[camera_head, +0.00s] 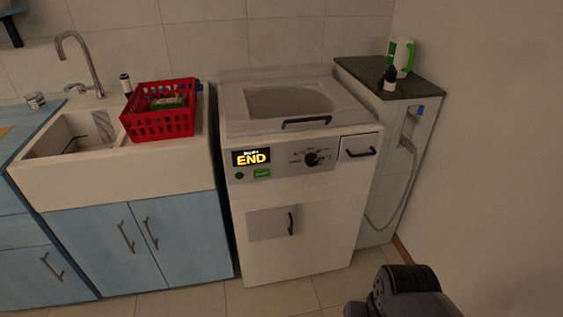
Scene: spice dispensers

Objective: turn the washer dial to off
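The white washer (300,225) stands in the middle of the head view, between the sink cabinet and a narrow side counter. Its dial (312,158) is a small black knob on the right part of the front panel, with markings around it too small to read. A display (251,158) left of the dial shows "END" in yellow letters. A dark part of my own arm shows at the bottom right, well short of the washer. My gripper cannot be made out, and nothing touches the dial.
A red basket (160,124) sits on the white sink (110,170) at left, above blue cabinets (135,245). A dark-topped counter (395,80) at right holds a green and white container (400,57) and a dark bottle (389,78). The floor before the washer (290,295) is clear.

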